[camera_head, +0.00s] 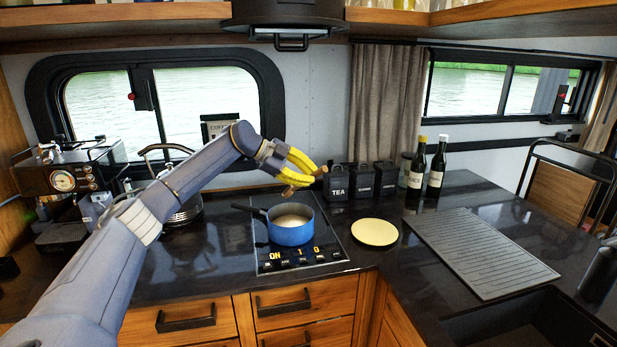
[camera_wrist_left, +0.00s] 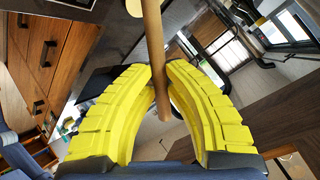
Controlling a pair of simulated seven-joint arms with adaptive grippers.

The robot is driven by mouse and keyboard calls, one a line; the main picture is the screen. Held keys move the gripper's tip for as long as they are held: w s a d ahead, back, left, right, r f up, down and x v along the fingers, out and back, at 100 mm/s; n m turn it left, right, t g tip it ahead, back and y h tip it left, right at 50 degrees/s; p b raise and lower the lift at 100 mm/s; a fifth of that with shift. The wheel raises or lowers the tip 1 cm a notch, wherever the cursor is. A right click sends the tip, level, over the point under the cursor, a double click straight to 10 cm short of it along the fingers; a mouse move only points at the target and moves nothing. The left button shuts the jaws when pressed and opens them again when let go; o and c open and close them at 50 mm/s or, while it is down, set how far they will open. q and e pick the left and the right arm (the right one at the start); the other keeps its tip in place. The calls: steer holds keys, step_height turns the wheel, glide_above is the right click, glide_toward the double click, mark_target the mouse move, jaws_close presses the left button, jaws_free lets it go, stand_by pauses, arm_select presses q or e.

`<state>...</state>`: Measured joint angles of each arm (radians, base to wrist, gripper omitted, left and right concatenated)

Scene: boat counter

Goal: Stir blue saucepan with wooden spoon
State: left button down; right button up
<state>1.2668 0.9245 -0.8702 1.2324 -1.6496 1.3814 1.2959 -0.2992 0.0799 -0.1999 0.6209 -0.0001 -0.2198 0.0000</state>
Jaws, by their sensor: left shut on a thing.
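The blue saucepan (camera_head: 291,235) stands on the black hob, with pale contents inside and its dark handle pointing left. My left gripper (camera_head: 305,179), with yellow fingers, is above the saucepan and shut on the wooden spoon. The spoon (camera_head: 288,190) shows only as small brown parts by the fingertips in the head view. In the left wrist view its handle (camera_wrist_left: 153,38) runs from the top edge down between the yellow fingers (camera_wrist_left: 160,85), its rounded end showing between them. My right gripper is not in view.
A pale yellow plate (camera_head: 374,232) lies right of the hob (camera_head: 322,262). Black canisters (camera_head: 361,181) and two bottles (camera_head: 437,167) stand behind. A grooved drainboard (camera_head: 480,252) is at right. A kettle (camera_head: 183,205) and coffee machine (camera_head: 66,177) are at left.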

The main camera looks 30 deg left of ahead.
arm_select(q)
steer(key=shift+f, duration=0.1)
steer(key=w+a+f, duration=0.1)
steer(key=a+f, duration=0.3)
steer(key=f, duration=0.7)
steer(key=shift+w+f, duration=0.15)
steer(key=shift+f, duration=0.1)
stand_by(0.7)
steer(key=shift+f, duration=1.3)
stand_by(1.6)
steer(key=shift+r, duration=0.2)
stand_by(0.6)
steer(key=shift+w, duration=0.1)
